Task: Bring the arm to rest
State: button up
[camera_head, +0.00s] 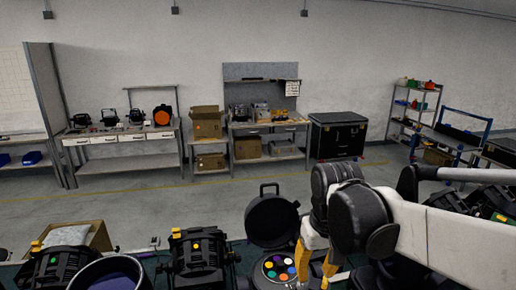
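My arm (440,235) reaches in from the right edge, white with dark rounded joints. My gripper (314,279) points down at its end, at the lower middle of the view. Its two orange fingers stand apart with a gap between them, and I see nothing held there. The gripper is just right of a round black case (270,222) with its lid raised and several coloured discs (279,268) inside. The lower fingertips are close to the bottom edge and partly hard to make out.
Black par cans (197,255) and a large dark round tub (106,273) stand along the near surface. A cardboard box (90,236) is at the left. More dark lamps (490,200) lie behind my arm at the right. Open floor (200,205) separates this from workbenches (120,138) and a black flight case (338,136).

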jog(key=s+d+f+t+b, duration=0.1)
jog(key=s+f+t+b, duration=0.1)
jog(key=f+b, duration=0.5)
jog(key=s+d+f+m+t+b, duration=0.1)
jog(key=s+f+b, duration=0.3)
jog(key=f+b, duration=0.4)
jog(key=s+d+f+t+b, duration=0.2)
jog(key=s+d+f+b, duration=0.1)
jog(key=f+b, duration=0.5)
notch_tip(320, 180, down, 2)
jog(key=shift+s+d+f+m+t, duration=0.2)
jog(key=shift+s+m+t, duration=0.2)
jog(key=shift+s, duration=0.15)
dwell(0.9)
